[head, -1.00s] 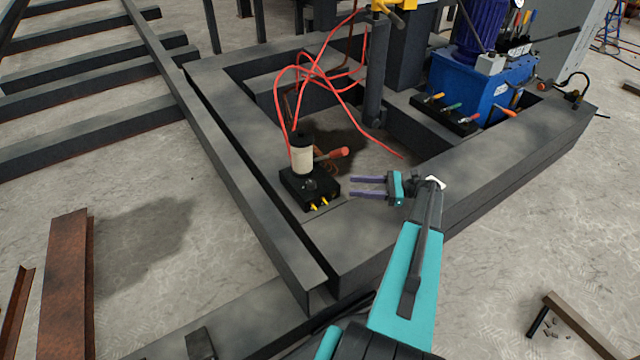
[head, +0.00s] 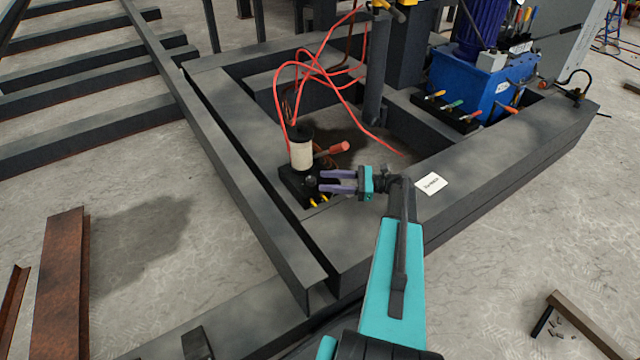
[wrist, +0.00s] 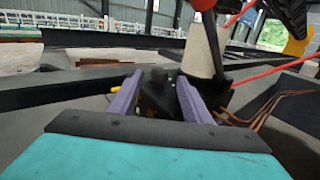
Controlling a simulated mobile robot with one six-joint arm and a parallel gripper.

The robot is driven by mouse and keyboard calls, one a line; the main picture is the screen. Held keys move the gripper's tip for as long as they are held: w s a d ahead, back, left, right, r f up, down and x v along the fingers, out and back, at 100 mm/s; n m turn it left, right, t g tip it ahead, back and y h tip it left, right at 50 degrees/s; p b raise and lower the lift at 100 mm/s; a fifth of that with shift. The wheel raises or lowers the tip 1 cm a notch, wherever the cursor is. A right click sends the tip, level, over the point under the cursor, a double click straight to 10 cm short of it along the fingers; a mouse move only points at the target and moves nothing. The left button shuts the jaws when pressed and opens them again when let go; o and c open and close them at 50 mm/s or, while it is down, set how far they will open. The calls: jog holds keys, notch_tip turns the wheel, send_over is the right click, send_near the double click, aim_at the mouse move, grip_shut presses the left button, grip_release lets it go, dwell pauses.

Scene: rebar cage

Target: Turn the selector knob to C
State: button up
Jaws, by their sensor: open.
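A black box (head: 298,192) sits on the dark steel frame, with a cream cylinder (head: 302,155) standing on it and yellow fittings at its front. A small dark knob (head: 312,182) shows on the box top in front of the cylinder; its markings and pointer are too small to read. My gripper (head: 325,181) is open, its two purple fingers pointing left at the knob, with the tips close to it. In the wrist view the fingers (wrist: 160,92) lie either side of a dark shape on the box. I cannot tell whether they touch the knob.
A lever with a red grip (head: 338,147) sticks out just behind the gripper. Red hoses (head: 300,75) loop above the box. A white label card (head: 431,184) lies on the frame beam. A blue hydraulic unit (head: 485,85) stands at the back right.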

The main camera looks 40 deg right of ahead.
aim_at(319, 180)
jog(key=shift+b+x, duration=0.4)
jog(key=shift+x, duration=1.3)
jog(key=c, duration=1)
jog(key=shift+c, duration=0.2)
